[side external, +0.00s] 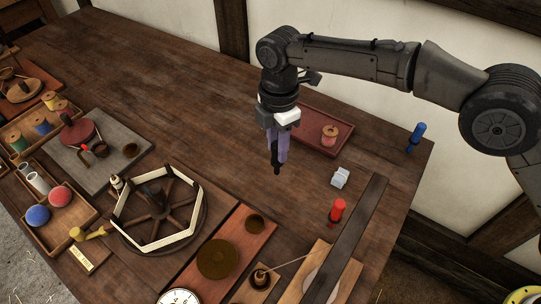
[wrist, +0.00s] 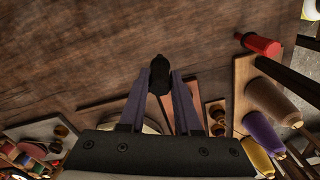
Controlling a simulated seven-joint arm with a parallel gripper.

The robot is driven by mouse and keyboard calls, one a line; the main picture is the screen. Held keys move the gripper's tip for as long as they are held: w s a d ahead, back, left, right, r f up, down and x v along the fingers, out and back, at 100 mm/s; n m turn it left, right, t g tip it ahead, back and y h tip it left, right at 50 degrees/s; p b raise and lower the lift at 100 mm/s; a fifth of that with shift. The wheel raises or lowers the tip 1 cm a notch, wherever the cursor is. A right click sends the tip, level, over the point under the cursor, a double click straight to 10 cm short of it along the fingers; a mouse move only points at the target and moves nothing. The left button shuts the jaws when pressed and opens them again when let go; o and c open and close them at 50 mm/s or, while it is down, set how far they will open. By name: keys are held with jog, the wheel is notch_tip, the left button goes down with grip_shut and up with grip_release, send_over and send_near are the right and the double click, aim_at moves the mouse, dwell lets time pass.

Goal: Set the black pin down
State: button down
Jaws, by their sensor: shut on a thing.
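My gripper (side external: 279,160) is shut on the black pin (side external: 277,169) and points downward over the middle of the wooden table (side external: 180,70). The pin's dark end sticks out below the purple fingers. In the wrist view the black pin (wrist: 159,74) sits between the two fingertips of my gripper (wrist: 160,88). The pin appears to be above the tabletop; the exact gap is hard to tell.
A red pin (side external: 337,212), a blue pin (side external: 417,137) and a small pale block (side external: 340,177) stand to the right. A red tray (side external: 310,119) with a spool is behind my gripper. A spoked wheel (side external: 130,224) and a red-brown board (side external: 262,227) lie in front. Bare table lies left of my gripper.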

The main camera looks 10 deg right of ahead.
jog(key=shift+w+a+f, duration=0.45)
jog(key=shift+w+f, duration=0.05)
jog(key=shift+f, duration=0.25)
jog(key=shift+w+a+f, duration=0.15)
jog(key=shift+f, duration=1.65)
jog(key=shift+f, duration=0.15)
jog(key=c, duration=0.6)
grip_release()
notch_tip(320, 180, up, 12)
